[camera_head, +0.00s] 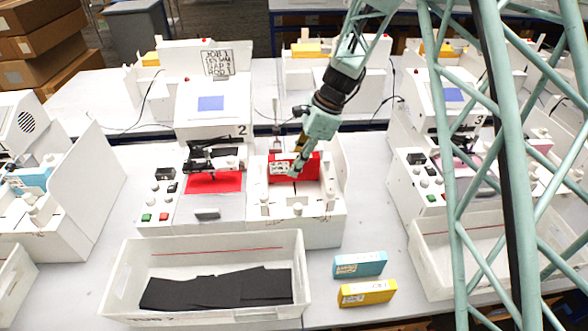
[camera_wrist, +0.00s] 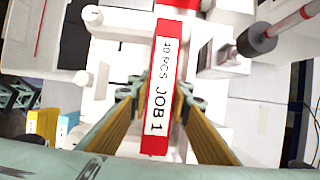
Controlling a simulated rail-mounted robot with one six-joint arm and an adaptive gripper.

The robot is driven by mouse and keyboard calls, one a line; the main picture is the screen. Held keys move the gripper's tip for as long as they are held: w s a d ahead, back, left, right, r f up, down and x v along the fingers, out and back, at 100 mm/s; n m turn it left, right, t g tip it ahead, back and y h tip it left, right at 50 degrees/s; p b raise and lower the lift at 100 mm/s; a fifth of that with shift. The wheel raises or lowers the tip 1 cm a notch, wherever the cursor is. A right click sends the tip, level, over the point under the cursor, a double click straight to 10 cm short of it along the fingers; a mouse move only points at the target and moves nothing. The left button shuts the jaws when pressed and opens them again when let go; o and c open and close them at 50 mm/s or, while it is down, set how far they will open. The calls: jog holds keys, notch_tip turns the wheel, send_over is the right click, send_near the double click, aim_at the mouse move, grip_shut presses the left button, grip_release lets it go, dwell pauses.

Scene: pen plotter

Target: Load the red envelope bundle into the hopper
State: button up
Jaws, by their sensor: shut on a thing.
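The red envelope bundle (camera_head: 309,167) is a red block with a white label reading "10 PCS JOB 1". It also shows in the wrist view (camera_wrist: 161,82), edge-on between my fingers. My gripper (camera_head: 296,172) is shut on it; in the wrist view the fingers (camera_wrist: 160,108) lie on either side of its near part. The bundle is over the rear of the white hopper (camera_head: 317,232), right of the machine marked 2. White pegs stand on this hopper. I cannot tell whether the bundle touches its floor.
A blue bundle (camera_head: 360,264) and a yellow bundle (camera_head: 367,292) lie on the table in front of the hopper. A white bin (camera_head: 118,282) holds black sheets (camera_head: 217,288). A red sheet (camera_head: 214,183) lies in machine 2. Similar machines stand left and right.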

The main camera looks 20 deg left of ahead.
jog(key=shift+f, duration=0.75)
jog(key=shift+f, duration=0.15)
jog(key=o, duration=0.7)
jog(key=v, duration=1.1)
jog(key=shift+d+r, duration=0.2)
jog(key=shift+r, duration=0.45)
